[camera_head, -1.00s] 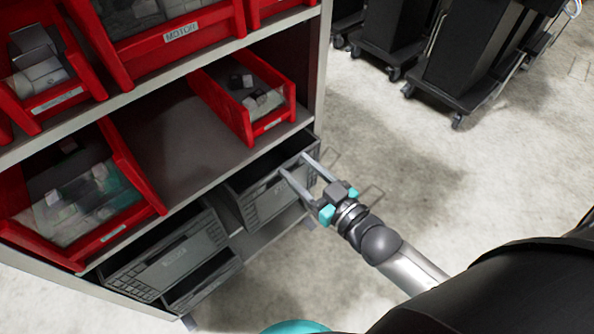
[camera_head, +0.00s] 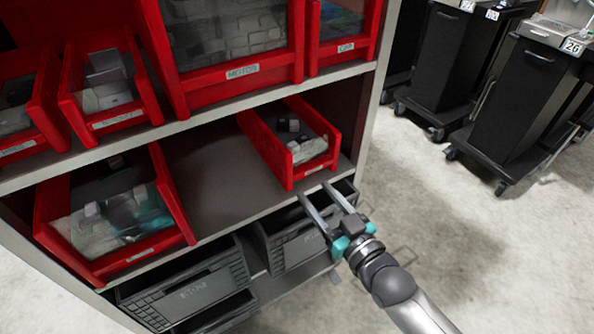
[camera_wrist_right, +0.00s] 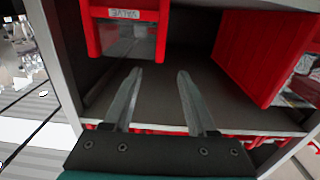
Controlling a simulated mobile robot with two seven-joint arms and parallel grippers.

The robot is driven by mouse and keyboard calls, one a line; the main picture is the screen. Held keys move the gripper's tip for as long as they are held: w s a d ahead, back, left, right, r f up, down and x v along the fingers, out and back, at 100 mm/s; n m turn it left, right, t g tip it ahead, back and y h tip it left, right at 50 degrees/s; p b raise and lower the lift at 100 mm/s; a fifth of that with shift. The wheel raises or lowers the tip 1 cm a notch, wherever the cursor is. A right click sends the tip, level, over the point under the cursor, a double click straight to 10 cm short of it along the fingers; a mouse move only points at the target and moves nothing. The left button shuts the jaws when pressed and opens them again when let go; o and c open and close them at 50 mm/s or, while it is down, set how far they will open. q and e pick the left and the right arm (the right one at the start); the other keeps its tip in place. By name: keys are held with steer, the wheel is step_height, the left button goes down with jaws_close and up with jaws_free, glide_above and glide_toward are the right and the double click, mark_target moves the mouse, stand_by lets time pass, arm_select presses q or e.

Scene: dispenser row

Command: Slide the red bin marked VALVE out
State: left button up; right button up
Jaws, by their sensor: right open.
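A small red bin (camera_head: 270,152) stands at the right end of the middle shelf, holding grey and dark pieces. The label on its front is too small to read in the head view. My left gripper is not in view.
A wide red bin (camera_head: 180,205) stands left on the same shelf, with bare shelf (camera_head: 215,185) between. Grey crates (camera_head: 190,295) sit below. Red bins, one larger (camera_head: 238,75), fill the shelf above. Black carts (camera_head: 520,100) stand on the open floor at right.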

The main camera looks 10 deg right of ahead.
mark_target(290, 162)
steer(key=b+x, duration=0.2)
steer(key=x, duration=0.6)
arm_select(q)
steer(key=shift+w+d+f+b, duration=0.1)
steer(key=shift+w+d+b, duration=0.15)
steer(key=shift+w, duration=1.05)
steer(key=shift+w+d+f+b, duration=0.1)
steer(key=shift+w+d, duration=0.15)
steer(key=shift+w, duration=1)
arm_select(e)
steer(key=shift+x, duration=1.15)
jaws_close()
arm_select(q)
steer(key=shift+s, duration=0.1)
